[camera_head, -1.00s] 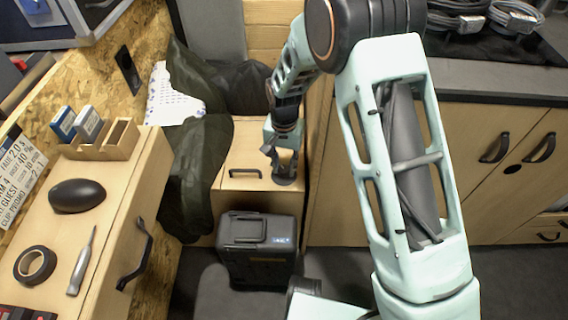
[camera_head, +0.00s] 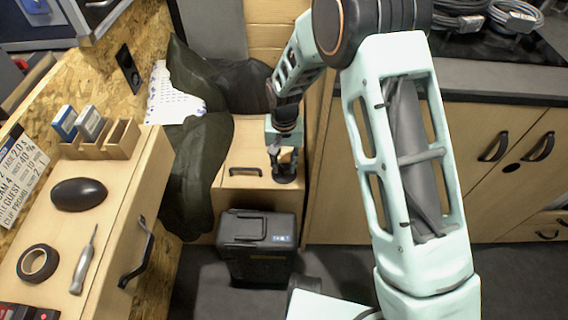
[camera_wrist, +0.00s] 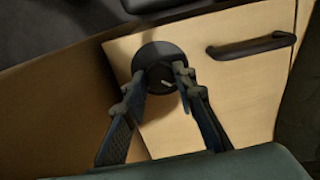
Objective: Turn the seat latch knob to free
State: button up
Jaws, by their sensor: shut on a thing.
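The seat latch knob (camera_wrist: 161,80) is a dark knob with a short pale mark, on a round black plate (camera_wrist: 150,53) set in a light wood panel. In the wrist view my gripper (camera_wrist: 165,75) has a finger on each side of the knob and is shut on it. In the head view my gripper (camera_head: 284,160) reaches down to the wood seat-box top, right of its black handle. The knob itself is mostly hidden there by my fingers.
A black handle (camera_wrist: 250,46) lies beside the knob. A dark case (camera_head: 258,240) stands on the floor in front of the box. A dark green jacket (camera_head: 207,150) lies to the left. A drawer unit with a mouse (camera_head: 79,194) and tape roll (camera_head: 37,263) stands at left.

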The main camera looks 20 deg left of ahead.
aim_at(284, 167)
jog(key=o, duration=1.2)
jog(key=shift+c, duration=0.2)
notch_tip(284, 167, up, 12)
